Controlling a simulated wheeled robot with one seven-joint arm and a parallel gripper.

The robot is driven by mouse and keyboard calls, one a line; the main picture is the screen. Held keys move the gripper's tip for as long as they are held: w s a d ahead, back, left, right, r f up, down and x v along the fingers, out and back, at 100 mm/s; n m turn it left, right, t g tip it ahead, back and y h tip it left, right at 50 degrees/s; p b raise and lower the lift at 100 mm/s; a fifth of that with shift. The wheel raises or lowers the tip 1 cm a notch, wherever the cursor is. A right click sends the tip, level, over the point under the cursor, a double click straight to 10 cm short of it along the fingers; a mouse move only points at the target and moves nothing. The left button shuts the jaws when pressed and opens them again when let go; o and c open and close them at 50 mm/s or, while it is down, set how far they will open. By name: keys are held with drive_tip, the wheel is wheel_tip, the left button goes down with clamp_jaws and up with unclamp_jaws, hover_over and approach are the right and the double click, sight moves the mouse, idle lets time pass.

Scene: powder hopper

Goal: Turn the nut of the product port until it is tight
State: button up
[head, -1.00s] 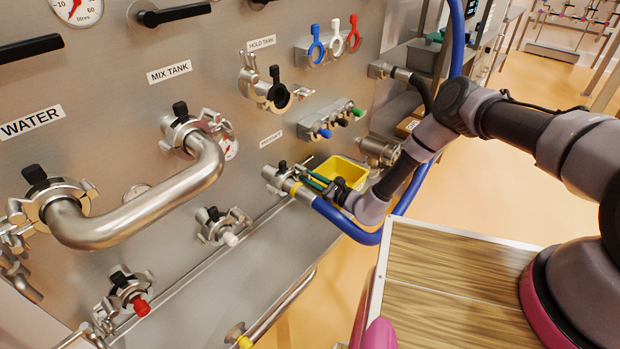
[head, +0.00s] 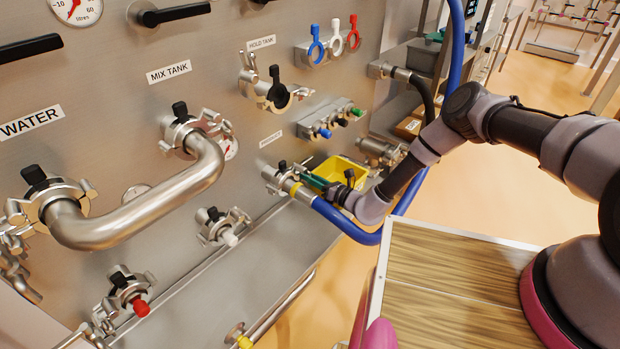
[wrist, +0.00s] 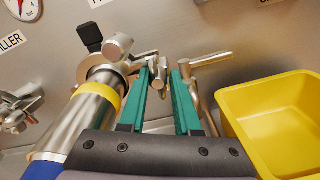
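The product port (head: 275,178) is a steel pipe end low on the panel, with a clamp around its joint to a blue hose (head: 345,225). The hose's steel end has a yellow band (wrist: 108,92) in the wrist view. The clamp (wrist: 118,50) has a black knob on top. Its small steel nut (wrist: 160,74) shows at the right of the clamp, between my fingertips. My gripper (head: 308,175) has two teal fingers, which also show in the wrist view (wrist: 163,72). They stand apart on either side of the nut, with a gap visible; contact is unclear.
A yellow bin (wrist: 283,120) stands close to the right of my fingers. A steel bar (wrist: 212,60) projects just right of the fingertips. The panel lies close behind. Another valve (head: 222,225) sits left of the port. The hose curves below my wrist.

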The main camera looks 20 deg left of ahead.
drive_tip(key=v, duration=0.9)
drive_tip(key=d+r+n+g+h, duration=0.1)
drive_tip(key=d+r+n+g, duration=0.4)
drive_tip(key=r, duration=0.7)
drive_tip(key=w+d+r+n+g+h, duration=0.1)
drive_tip(key=r+n+g, duration=0.1)
drive_tip(key=r+n, duration=0.75)
drive_tip(key=d+r+n+g+h, duration=0.1)
drive_tip(key=d+r+n+g, duration=0.25)
drive_tip(key=r, duration=1.05)
drive_tip(key=s+d+r+n+t+h, duration=0.1)
drive_tip(key=s+d+r+t+h, duration=0.2)
drive_tip(key=s+d+r, duration=0.3)
drive_tip(key=s+d+r+n+t+h, duration=0.2)
drive_tip(key=s+d+r+t+h, duration=0.2)
drive_tip(key=d+r, duration=0.5)
drive_tip(key=s+d+r+n+t+h, duration=0.1)
drive_tip(key=s+d+r+t+h, duration=0.2)
drive_tip(key=s+d+r, duration=0.4)
drive_tip(key=d+r+h, duration=0.1)
drive_tip(key=d, duration=0.8)
drive_tip(key=shift+s+r+n+t+h, duration=0.3)
drive_tip(key=shift+r+n+t, duration=0.05)
drive_tip(key=shift+n, duration=0.05)
